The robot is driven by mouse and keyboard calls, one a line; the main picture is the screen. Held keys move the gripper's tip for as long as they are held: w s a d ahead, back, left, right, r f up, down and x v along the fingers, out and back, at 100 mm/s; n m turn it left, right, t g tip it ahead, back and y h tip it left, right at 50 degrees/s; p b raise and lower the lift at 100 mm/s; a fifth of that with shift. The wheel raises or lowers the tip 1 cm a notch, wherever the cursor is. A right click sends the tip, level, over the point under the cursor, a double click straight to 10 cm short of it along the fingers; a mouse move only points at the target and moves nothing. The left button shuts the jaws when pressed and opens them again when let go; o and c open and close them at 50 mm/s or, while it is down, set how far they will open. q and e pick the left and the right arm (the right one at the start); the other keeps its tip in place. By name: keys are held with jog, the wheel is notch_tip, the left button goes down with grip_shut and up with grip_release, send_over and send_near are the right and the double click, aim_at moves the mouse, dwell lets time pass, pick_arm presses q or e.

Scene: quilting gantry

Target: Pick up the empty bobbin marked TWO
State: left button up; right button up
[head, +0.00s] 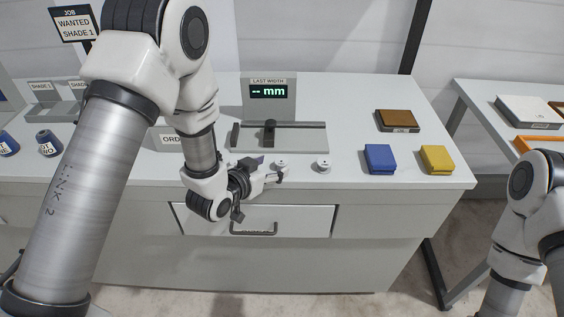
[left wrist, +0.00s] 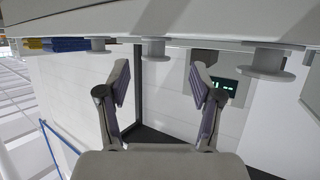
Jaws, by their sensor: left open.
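Small pale bobbins stand along the front of the grey bench. One bobbin (head: 281,164) is just beyond my left gripper (head: 270,178), and another bobbin (head: 323,163) is to its right. The left wrist view is upside down and shows three bobbins: one at the left (left wrist: 98,45), a middle one (left wrist: 153,48) and a nearer, larger one (left wrist: 265,60). My left gripper (left wrist: 160,80) is open and empty; the middle bobbin appears between its fingers, farther off. The third bobbin is not clear in the head view. No bobbin marking is readable. My right gripper is out of view.
A width gauge (head: 285,136) with a display (head: 268,91) stands behind the bobbins. Blue cloth (head: 380,159), yellow cloth (head: 437,159) and a brown block (head: 397,120) lie to the right. A drawer (head: 290,222) is below. Spools (head: 46,143) stand at the left.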

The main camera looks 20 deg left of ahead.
aim_at(281, 162)
pick_arm(q)
jog(key=x, duration=0.3)
jog(key=p+x, duration=0.1)
jog(key=x, duration=0.1)
jog(key=shift+s+d, duration=0.1)
jog(key=shift+d, duration=0.2)
jog(key=shift+a, duration=0.1)
jog(key=shift+c, duration=0.6)
jog(key=c, duration=0.7)
jog(key=shift+r, duration=0.15)
